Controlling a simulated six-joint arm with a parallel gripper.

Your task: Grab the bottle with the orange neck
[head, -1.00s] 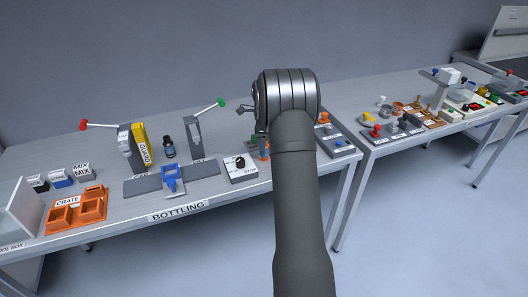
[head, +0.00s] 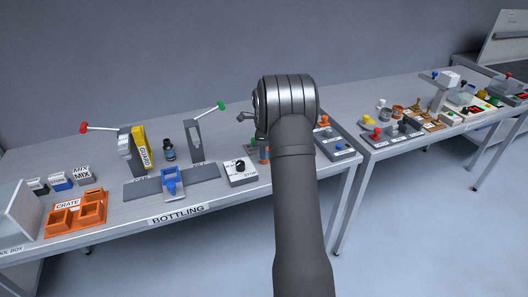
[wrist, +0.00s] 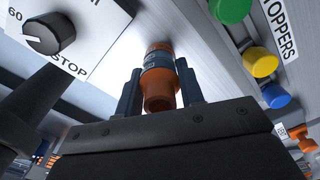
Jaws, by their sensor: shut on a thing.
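The bottle with the orange neck (wrist: 160,82) stands between the two dark fingers of my gripper (wrist: 158,78) in the wrist view. It has orange ends and a dark band around its middle. The fingers touch it on both sides, so my gripper is shut on it. In the head view a part of the bottle (head: 264,152) shows just left of my arm, by the dial box. My fingers are hidden behind my wrist there. I cannot tell whether the bottle rests on the table.
The dial box (head: 240,172) is close on the left. It also shows in the wrist view (wrist: 70,40). Green, yellow and blue stoppers (wrist: 258,62) are close on the right. Another dark bottle (head: 168,151) stands at the bottling station, with an orange crate (head: 76,222) farther left.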

